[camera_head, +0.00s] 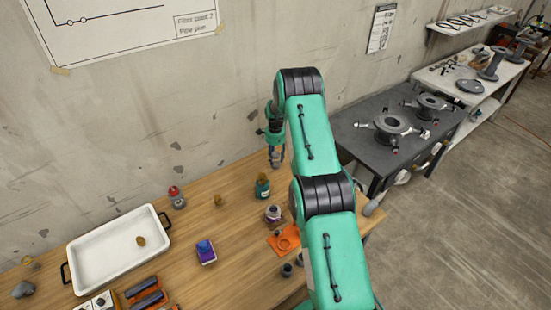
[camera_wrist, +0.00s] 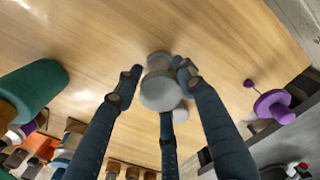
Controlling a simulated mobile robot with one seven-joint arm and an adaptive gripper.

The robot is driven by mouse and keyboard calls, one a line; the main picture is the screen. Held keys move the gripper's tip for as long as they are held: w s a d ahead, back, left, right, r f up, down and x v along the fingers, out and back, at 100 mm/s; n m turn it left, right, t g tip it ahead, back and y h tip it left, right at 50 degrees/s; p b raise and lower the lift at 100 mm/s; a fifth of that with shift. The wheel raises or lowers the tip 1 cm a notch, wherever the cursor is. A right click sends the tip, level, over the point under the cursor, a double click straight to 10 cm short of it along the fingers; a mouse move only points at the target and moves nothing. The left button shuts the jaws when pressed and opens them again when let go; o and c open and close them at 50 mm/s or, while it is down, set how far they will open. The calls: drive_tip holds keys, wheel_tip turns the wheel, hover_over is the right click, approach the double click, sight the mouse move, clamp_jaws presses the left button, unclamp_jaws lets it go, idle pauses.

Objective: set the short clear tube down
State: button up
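My gripper (camera_wrist: 159,78) has its dark fingers closed around a pale grey, short, rounded piece, which I take to be the short clear tube (camera_wrist: 160,92). Its round end faces the wrist camera, and the fingers hide part of its sides. In the head view my gripper (camera_head: 275,152) points down above the back of the wooden bench (camera_head: 225,235), near the wall. The tube is too small there to make out clearly. I cannot tell whether it touches the bench.
A teal bottle (camera_head: 262,187) stands just below my gripper in the head view. A dark table (camera_head: 365,140) with flanged parts adjoins on the right.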

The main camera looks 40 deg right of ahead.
drive_tip(key=shift+o, duration=0.8)
drive_tip(key=shift+r, duration=0.2)
wheel_tip(320, 180, up, 12)
idle(0.3)
drive_tip(key=shift+a, duration=0.1)
idle(0.3)
